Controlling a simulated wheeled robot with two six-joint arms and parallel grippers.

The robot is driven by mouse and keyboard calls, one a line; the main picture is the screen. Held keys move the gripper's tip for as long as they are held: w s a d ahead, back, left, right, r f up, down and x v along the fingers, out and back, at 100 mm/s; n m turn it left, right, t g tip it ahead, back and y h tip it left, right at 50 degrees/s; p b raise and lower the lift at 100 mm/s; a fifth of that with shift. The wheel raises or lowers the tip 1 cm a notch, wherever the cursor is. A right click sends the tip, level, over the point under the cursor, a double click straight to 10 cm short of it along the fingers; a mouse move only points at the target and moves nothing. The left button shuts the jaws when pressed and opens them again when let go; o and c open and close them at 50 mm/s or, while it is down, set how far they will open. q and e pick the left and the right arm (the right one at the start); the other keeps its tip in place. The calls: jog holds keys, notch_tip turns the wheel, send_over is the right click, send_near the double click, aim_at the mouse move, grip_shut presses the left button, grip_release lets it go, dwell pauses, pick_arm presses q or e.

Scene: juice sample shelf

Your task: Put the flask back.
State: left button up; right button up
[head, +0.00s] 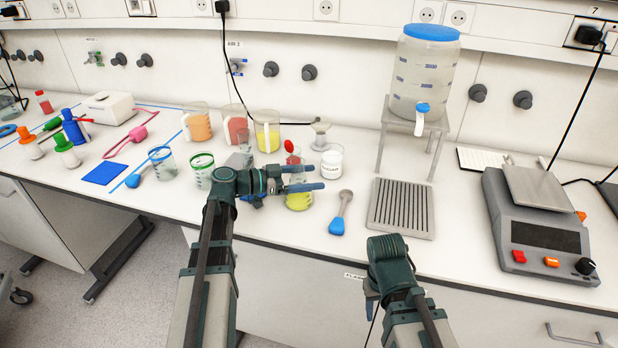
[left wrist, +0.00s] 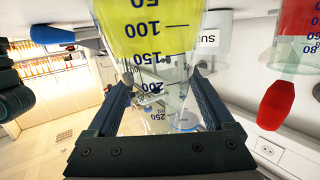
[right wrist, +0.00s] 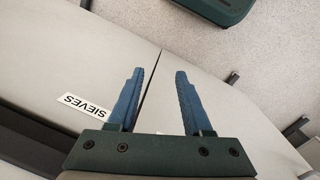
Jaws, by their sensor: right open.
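The flask is a clear glass vessel with dark graduations and yellow-green liquid at its base. In the head view its yellow base (head: 298,202) shows below my left fingers, over the front middle of the bench; whether it touches the bench is unclear. In the left wrist view the flask (left wrist: 152,40) appears liquid end up, its narrower part between the fingers. My left gripper (head: 317,177) has a finger against each side of it, and its fingers (left wrist: 161,85) look shut on it. My right gripper (right wrist: 158,72) is open and empty, in front of the bench.
A white jar (head: 332,161) and a red spoon (head: 290,146) are close behind the flask. A blue-ended scoop (head: 338,222) lies to its right. A grey drip grate (head: 402,209), a dispenser on a stand (head: 424,75) and a scale (head: 540,235) are further right. Beakers crowd the left.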

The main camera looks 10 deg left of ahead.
pick_arm(q)
jog(key=shift+r, duration=0.2)
jog(key=shift+s+a, duration=0.15)
jog(key=shift+a, duration=0.15)
jog(key=p+v, duration=0.2)
jog(key=v, duration=0.9)
jog(key=shift+s+a, duration=0.1)
jog(key=shift+a, duration=0.05)
